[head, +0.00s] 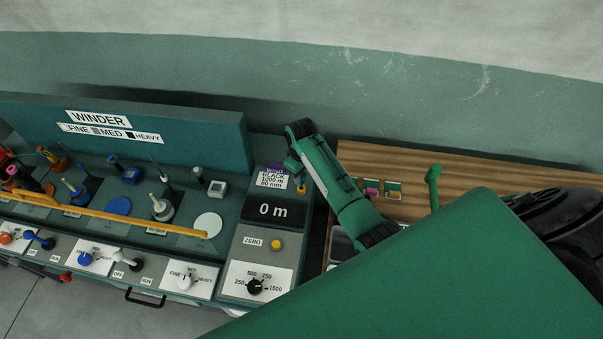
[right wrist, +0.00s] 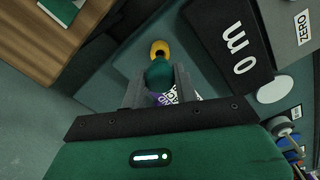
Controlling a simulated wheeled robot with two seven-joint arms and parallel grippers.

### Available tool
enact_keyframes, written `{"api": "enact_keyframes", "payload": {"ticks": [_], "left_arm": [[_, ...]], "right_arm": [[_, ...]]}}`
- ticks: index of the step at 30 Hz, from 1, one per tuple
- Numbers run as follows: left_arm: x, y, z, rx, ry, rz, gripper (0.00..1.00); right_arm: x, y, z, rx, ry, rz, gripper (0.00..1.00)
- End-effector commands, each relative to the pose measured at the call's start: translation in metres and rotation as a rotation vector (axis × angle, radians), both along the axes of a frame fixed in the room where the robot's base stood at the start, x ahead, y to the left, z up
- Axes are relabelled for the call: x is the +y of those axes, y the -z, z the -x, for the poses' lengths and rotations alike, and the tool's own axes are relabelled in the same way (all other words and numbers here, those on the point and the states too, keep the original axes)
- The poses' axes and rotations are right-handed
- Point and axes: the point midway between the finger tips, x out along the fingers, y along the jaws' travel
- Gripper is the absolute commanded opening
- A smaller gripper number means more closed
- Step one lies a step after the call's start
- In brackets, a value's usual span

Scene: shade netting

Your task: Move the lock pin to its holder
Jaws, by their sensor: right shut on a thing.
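My right gripper (head: 292,162) hangs over the right end of the console, beside the display. In the right wrist view its two grey fingers (right wrist: 158,88) are shut on a small dark green body that I take to be the lock pin (right wrist: 158,74). A yellow ring with a dark centre (right wrist: 160,48) shows just past it. A small yellow piece (head: 301,188) also stands right of the display in the head view. I cannot tell whether the yellow ring is part of the pin or its holder. The gripper covers the spot beneath it. My left gripper is not in view.
The display (head: 272,211) reads 0 m, with a purple label (head: 274,168) behind it. A yellow bar (head: 120,217) lies across the console among knobs and pegs. A wooden table (head: 400,160) with small coloured items is on the right, beyond a gap.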

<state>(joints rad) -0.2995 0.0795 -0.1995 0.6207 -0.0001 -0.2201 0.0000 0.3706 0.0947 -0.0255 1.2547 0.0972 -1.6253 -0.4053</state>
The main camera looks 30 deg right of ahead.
Motion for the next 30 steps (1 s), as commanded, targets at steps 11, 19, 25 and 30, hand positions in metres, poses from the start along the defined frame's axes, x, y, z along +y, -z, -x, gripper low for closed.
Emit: {"api": "enact_keyframes", "payload": {"ticks": [11,19,25,30], "left_arm": [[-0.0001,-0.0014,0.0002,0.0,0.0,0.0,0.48],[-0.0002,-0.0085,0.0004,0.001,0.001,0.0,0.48],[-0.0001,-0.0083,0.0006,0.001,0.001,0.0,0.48],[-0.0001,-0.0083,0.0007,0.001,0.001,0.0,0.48]], "right_arm": [[0.0,-0.0007,0.0,0.0,0.0,0.0,0.0],[-0.0002,-0.0013,0.0002,0.001,0.0,-0.001,0.0],[-0.0001,0.0,0.0001,0.0,0.0,0.0,0.0],[-0.0001,-0.0001,0.0,0.0,0.0,0.0,0.0]]}}
